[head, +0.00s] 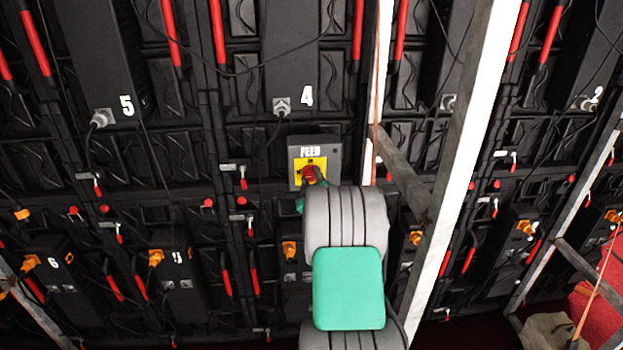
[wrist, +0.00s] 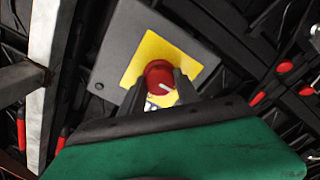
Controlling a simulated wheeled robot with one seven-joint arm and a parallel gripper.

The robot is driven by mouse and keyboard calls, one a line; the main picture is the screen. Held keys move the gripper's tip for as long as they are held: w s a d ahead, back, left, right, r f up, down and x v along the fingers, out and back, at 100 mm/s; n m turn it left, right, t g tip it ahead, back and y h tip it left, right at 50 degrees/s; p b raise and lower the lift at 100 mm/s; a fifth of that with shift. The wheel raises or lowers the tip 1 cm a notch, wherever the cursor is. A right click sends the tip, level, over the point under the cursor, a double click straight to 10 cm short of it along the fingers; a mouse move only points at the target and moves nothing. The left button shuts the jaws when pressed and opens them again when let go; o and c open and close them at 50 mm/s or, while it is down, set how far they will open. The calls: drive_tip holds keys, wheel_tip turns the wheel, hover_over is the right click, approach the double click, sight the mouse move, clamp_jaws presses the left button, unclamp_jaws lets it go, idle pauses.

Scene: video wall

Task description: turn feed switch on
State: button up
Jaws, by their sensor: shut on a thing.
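The feed switch is a grey box (head: 329,158) labelled FEED, with a yellow plate (head: 297,165) and a red rotary knob (head: 309,174). The switch's position marks are too small or covered to read.
Black video wall panels with red handles (head: 173,35) and hanging cables surround the switch. A pale metal upright (head: 463,160) stands right of my arm, with a diagonal brace (head: 402,175) beside it. The upright also shows at left in the wrist view (wrist: 42,80).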

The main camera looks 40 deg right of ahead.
clamp_jaws()
drive_tip(key=shift+f+m+b, duration=0.1)
drive_tip(key=shift+m+b, duration=0.2)
drive_tip(key=shift+b, duration=0.3)
drive_tip(key=m+b, duration=0.1)
drive_tip(key=b, duration=0.1)
drive_tip(key=m+b, duration=0.1)
drive_tip(key=b, duration=0.1)
drive_tip(key=shift+f+b, duration=0.25)
drive_tip(key=shift+b, duration=0.15)
drive_tip(key=m+b, duration=0.4)
drive_tip(key=b, duration=0.3)
drive_tip(key=shift+m, duration=0.4)
drive_tip(key=m+b, duration=0.5)
drive_tip(key=b, duration=0.2)
drive_tip(key=m+b, duration=0.3)
drive_tip(key=shift+r+m, duration=0.2)
drive_tip(key=shift+m, duration=0.1)
drive_tip(key=shift+r+m+b, duration=0.15)
drive_tip(key=shift+m+b, duration=0.8)
drive_tip(key=shift+m, duration=0.05)
